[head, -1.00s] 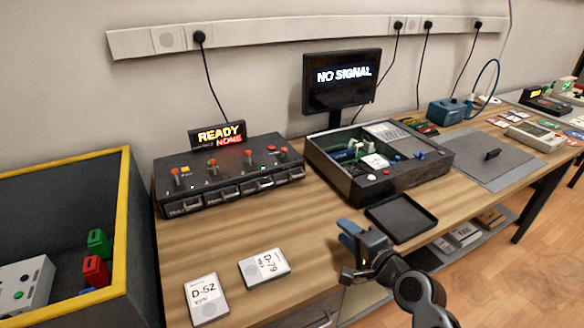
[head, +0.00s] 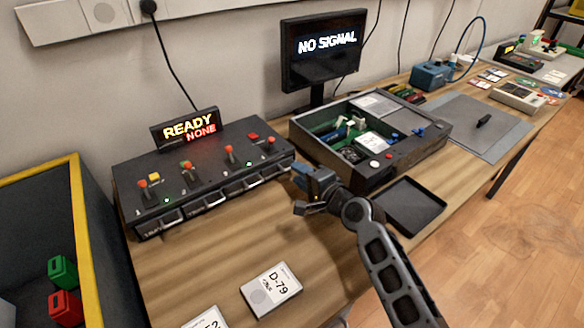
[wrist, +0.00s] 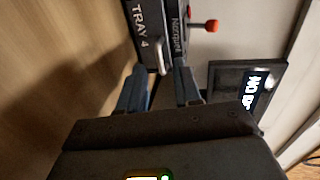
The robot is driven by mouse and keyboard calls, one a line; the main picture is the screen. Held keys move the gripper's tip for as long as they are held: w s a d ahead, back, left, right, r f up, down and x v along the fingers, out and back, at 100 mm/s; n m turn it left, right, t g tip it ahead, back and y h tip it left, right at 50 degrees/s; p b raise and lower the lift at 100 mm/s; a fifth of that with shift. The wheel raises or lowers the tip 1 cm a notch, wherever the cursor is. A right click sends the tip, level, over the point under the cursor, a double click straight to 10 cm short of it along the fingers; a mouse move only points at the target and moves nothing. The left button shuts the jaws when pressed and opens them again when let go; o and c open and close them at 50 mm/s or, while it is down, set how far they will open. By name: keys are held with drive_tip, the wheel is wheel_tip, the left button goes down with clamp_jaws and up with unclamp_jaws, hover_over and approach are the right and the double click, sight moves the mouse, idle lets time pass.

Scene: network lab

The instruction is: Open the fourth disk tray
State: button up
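The dark disk unit (head: 165,188) stands on the bench with several front trays, each with a pale handle and a red-topped lever above. The fourth tray (wrist: 139,28), labelled TRAY 4, shows in the wrist view and looks shut. Its metal handle (wrist: 161,55) lies just ahead of and between my fingertips. My gripper (wrist: 161,72) is open, with its two blue fingers apart and nothing held. In the head view my gripper (head: 298,187) is at the unit's right front end. Whether a finger touches the handle cannot be told.
A sign (head: 187,129) reads READY NONE. An open-topped case (head: 375,178) stands right of the unit, with a black shallow tray (head: 410,207) in front. Disk D-79 (head: 271,290) and another disk (head: 208,319) lie on the bench. A yellow-rimmed bin (head: 82,240) is at left.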

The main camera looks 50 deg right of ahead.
drive_tip(key=shift+x, duration=1.75)
clamp_jaws()
